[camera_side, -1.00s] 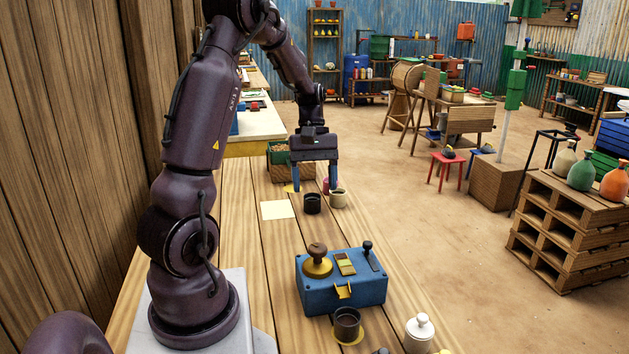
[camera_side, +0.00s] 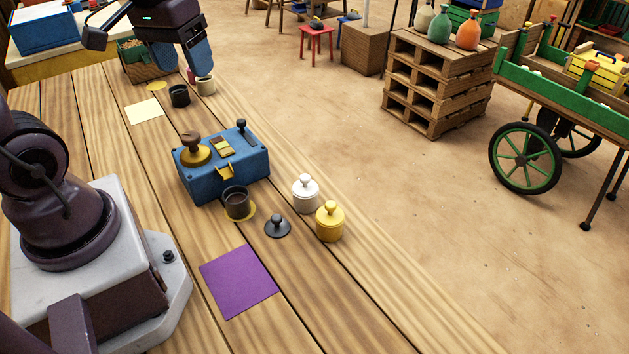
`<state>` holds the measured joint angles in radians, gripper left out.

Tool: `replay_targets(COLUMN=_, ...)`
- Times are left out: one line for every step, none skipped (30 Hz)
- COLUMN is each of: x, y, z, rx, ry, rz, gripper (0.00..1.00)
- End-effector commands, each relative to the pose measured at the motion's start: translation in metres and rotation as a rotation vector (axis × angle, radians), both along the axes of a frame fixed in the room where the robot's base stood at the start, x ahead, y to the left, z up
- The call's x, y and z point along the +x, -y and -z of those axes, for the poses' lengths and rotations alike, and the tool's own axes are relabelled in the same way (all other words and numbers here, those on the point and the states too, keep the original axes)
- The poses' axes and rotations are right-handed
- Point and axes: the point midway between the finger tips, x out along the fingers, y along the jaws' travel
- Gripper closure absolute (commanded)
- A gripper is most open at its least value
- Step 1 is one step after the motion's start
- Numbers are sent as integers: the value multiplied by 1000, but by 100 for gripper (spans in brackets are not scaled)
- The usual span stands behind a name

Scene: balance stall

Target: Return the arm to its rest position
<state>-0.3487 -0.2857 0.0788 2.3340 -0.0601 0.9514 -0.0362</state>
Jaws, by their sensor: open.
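My gripper (camera_side: 196,60) is at the top left of the side view, with its blue fingers pointing down and open. Nothing shows between them. It hangs over the far end of the wooden table (camera_side: 330,290), above or in front of a black cup (camera_side: 179,96) and a cream cup (camera_side: 206,86); the exact height is hard to tell.
A blue box (camera_side: 222,172) with a brown-knobbed press stands mid-table. A dark cup (camera_side: 237,203), black lid (camera_side: 277,227), white jar (camera_side: 305,194), yellow jar (camera_side: 329,221) and purple mat (camera_side: 238,281) lie nearer. A green-and-brown crate (camera_side: 147,66) stands behind the gripper.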

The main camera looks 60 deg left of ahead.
Motion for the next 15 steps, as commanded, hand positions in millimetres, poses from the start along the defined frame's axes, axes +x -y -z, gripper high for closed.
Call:
replay_targets(x=-4, y=19, z=-9, rx=41, ry=56, rz=98, gripper=34)
replay_targets(x=-7, y=28, z=-13, rx=63, ry=83, rz=147, gripper=34)
replay_targets(x=-11, y=40, z=-18, rx=88, ry=121, rz=209, gripper=34)
replay_targets(x=-13, y=47, z=-21, rx=107, ry=149, rz=251, gripper=34)
replay_targets(x=-16, y=54, z=-24, rx=122, ry=174, rz=288, gripper=34)
replay_targets(x=-20, y=63, z=-28, rx=137, ry=205, rz=330, gripper=34)
replay_targets(x=-23, y=69, z=-31, rx=147, ry=226, rz=357, gripper=34)
replay_targets(x=-25, y=74, z=-33, rx=153, ry=245, rz=380, gripper=34)
replay_targets(x=-28, y=80, z=-37, rx=159, ry=268, rz=407, gripper=34)
replay_targets(x=-29, y=83, z=-39, rx=163, ry=285, rz=424, gripper=34)
replay_targets(x=-30, y=86, z=-42, rx=166, ry=301, rz=437, gripper=34)
replay_targets(x=-30, y=90, z=-46, rx=168, ry=318, rz=452, gripper=34)
replay_targets(x=-31, y=92, z=-47, rx=168, ry=327, rz=461, gripper=34)
replay_targets(x=-31, y=93, z=-48, rx=167, ry=331, rz=467, gripper=34)
replay_targets(x=-31, y=94, z=-48, rx=167, ry=331, rz=471, gripper=34)
